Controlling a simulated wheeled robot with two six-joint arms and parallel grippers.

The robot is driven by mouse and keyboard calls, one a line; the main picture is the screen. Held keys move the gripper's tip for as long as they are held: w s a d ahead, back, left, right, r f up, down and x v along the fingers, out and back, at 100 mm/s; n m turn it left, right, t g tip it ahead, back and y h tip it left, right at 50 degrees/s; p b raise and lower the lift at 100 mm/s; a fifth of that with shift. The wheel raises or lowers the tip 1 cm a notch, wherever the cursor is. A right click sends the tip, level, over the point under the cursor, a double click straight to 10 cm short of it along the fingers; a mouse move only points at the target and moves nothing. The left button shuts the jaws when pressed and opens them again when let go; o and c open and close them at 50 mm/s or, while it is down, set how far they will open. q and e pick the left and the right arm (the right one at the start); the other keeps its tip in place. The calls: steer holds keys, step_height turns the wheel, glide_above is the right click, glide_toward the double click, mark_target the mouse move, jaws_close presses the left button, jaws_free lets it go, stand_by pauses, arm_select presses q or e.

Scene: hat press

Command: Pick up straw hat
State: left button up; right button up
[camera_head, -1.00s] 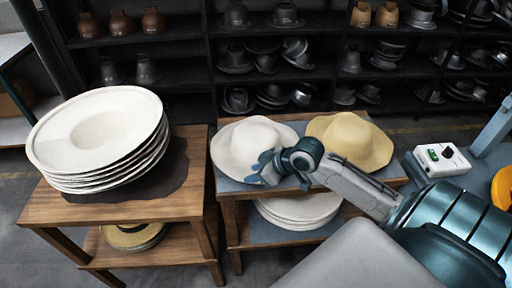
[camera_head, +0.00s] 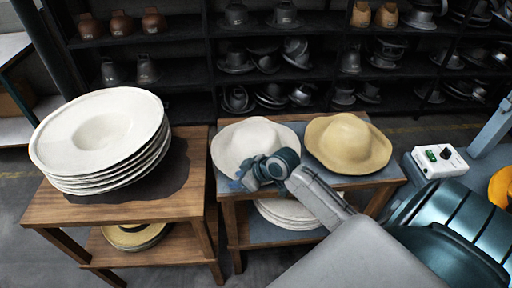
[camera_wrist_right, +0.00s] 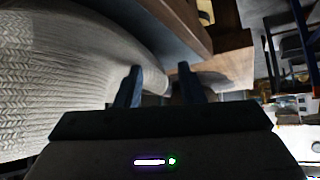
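A white woven hat (camera_head: 258,138) lies brim down on the right wooden stand, beside a tan straw hat (camera_head: 348,142). My right gripper (camera_head: 243,180) is at the front edge of the white hat's brim and hides part of it. In the right wrist view, the white hat's woven surface (camera_wrist_right: 50,75) fills the left side. There the two fingers of my right gripper (camera_wrist_right: 158,85) stand apart, and the brim's edge shows between them. I cannot tell whether the fingers touch the brim. My left gripper is not in view.
A stack of white hats (camera_head: 95,145) stands on the left wooden table (camera_head: 110,208). More white hats (camera_head: 290,213) lie on the right stand's lower shelf. A white control box (camera_head: 437,160) is at the right. Dark shelves (camera_head: 200,75) with hat forms line the back.

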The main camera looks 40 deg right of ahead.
steer(key=shift+c, duration=0.2)
jaws_close()
steer(key=shift+r, duration=0.15)
